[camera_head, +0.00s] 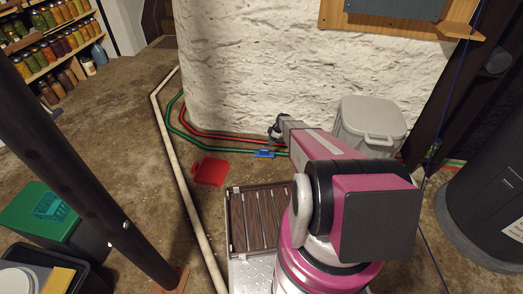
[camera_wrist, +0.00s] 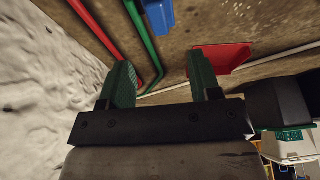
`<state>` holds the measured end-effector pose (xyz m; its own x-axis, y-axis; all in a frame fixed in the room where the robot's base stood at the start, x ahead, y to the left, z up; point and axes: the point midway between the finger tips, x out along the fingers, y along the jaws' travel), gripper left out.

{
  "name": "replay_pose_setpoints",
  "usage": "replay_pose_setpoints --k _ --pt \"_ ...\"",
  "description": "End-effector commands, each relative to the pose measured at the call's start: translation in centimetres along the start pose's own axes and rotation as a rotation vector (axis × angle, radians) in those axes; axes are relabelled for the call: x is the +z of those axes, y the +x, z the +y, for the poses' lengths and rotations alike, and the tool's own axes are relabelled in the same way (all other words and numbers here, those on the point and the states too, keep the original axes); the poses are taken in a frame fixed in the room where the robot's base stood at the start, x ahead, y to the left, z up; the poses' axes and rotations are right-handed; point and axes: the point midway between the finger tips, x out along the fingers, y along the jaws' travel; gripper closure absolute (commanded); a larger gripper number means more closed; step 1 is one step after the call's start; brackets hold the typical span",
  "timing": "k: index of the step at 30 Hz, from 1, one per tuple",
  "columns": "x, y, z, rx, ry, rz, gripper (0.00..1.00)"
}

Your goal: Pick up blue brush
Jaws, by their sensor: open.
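The blue brush (camera_head: 264,153) lies on the floor near the base of the white wall, beside the green and red pipes. In the wrist view the blue brush (camera_wrist: 160,14) is cut off by the top edge, beyond my fingers. My gripper (camera_wrist: 162,78) is open, with two green fingers apart and nothing between them. In the head view my gripper (camera_head: 275,132) is small and partly hidden by my arm, near the wall and just above the brush in the picture. I cannot tell its height over the floor.
A red dustpan (camera_head: 210,171) lies left of the brush; it shows in the wrist view (camera_wrist: 225,58). A pale pipe (camera_head: 172,150) crosses the floor. A grey lidded bin (camera_head: 370,125) stands to the right. The rough white wall (camera_head: 260,60) rises close behind my gripper.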

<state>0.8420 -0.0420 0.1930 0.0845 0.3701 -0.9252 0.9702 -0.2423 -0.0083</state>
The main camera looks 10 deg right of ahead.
Motion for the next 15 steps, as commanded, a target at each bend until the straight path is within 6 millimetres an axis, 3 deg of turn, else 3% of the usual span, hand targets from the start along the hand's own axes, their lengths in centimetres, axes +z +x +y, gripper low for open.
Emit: replay_pose_setpoints --k 15 --pt "0.3 5.9 0.4 0.001 -0.018 0.004 0.43"
